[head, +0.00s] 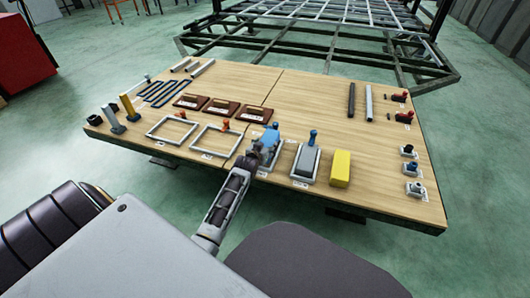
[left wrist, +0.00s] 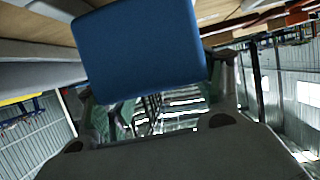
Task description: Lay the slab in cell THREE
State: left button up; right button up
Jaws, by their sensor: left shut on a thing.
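My left gripper (head: 262,150) is shut on a blue block (head: 270,138), probably the slab; its broad blue face fills the upper middle of the left wrist view (left wrist: 140,52). In the head view the gripper and block are over a pale frame, mostly hidden beneath them. To the left, two pale rectangular frames (head: 150,136) and (head: 193,147) lie empty on the table. To the right, another frame holds a grey piece (head: 305,160) with a blue knob. The cell labels are too small to read. My right gripper is not in view.
A yellow block (head: 340,169) stands right of the frames. Brown trays (head: 222,107) lie behind, with two bars (head: 351,99) farther right. Small knobbed fittings (head: 412,169) line the right edge of the wooden table (head: 310,105). The chassis (head: 300,40) stands beyond.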

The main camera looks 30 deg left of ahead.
pick_arm(q)
jog(key=shift+f+b, duration=0.4)
jog(key=shift+f, duration=1.05)
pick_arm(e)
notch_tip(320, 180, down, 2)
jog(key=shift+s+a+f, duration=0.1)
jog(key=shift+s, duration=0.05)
pick_arm(q)
jog(key=shift+f, duration=0.15)
jog(key=o, duration=1.1)
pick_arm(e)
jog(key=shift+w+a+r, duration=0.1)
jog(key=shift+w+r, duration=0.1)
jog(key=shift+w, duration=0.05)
